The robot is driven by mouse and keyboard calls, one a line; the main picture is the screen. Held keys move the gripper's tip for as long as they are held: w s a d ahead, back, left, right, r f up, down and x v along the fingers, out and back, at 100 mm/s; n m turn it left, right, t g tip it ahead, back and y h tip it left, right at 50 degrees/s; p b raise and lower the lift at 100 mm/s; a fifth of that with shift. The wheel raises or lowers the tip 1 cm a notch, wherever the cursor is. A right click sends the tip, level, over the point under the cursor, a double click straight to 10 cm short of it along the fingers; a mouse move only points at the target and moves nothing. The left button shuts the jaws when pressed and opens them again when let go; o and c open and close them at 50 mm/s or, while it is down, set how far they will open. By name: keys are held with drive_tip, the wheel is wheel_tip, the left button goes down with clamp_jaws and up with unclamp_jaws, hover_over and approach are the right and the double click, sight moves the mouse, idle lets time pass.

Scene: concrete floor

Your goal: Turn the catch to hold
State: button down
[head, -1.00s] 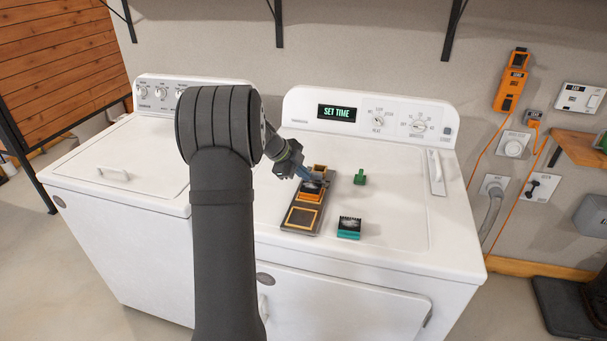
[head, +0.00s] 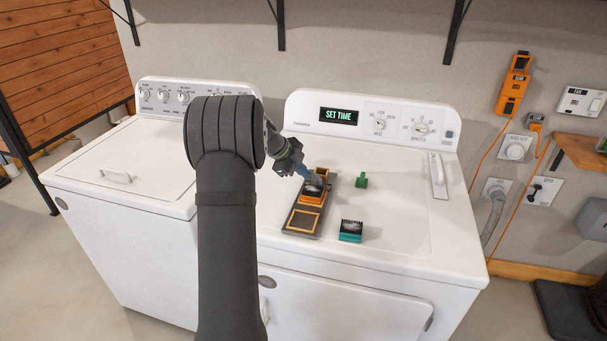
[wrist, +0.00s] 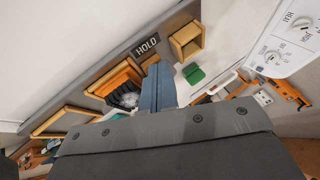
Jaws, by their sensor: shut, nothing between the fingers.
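A dark grey board (head: 302,220) with orange parts lies on the right machine's top. In the wrist view it carries a HOLD label (wrist: 147,46) beside an orange open box (wrist: 187,40). A small orange piece (wrist: 150,63), possibly the catch, shows just past my fingertips; its shape and angle are mostly hidden. An orange holder with a dark, bristly block (wrist: 122,92) sits mid-board, and a flat orange frame (wrist: 62,122) is at the other end. My gripper (head: 314,180) is shut and empty, its blue fingers (wrist: 157,68) low over the board by the small piece. I cannot tell whether they touch it.
A green piece (head: 361,180) stands right of the board. A teal block with dark bristles (head: 351,231) sits nearer the front edge. The control panel (head: 372,120) rises behind. The machine top is clear farther right.

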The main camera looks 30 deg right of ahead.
drive_tip(key=shift+w+d, duration=0.8)
drive_tip(key=shift+d, duration=0.3)
idle(1.1)
drive_tip(key=shift+w+a, duration=0.1)
drive_tip(key=shift+w, duration=0.65)
drive_tip(key=w+a+r, duration=0.3)
drive_tip(key=w+r, duration=0.1)
drive_tip(key=r, duration=0.4)
drive_tip(key=shift+w+a, duration=0.4)
drive_tip(key=shift+s, duration=0.1)
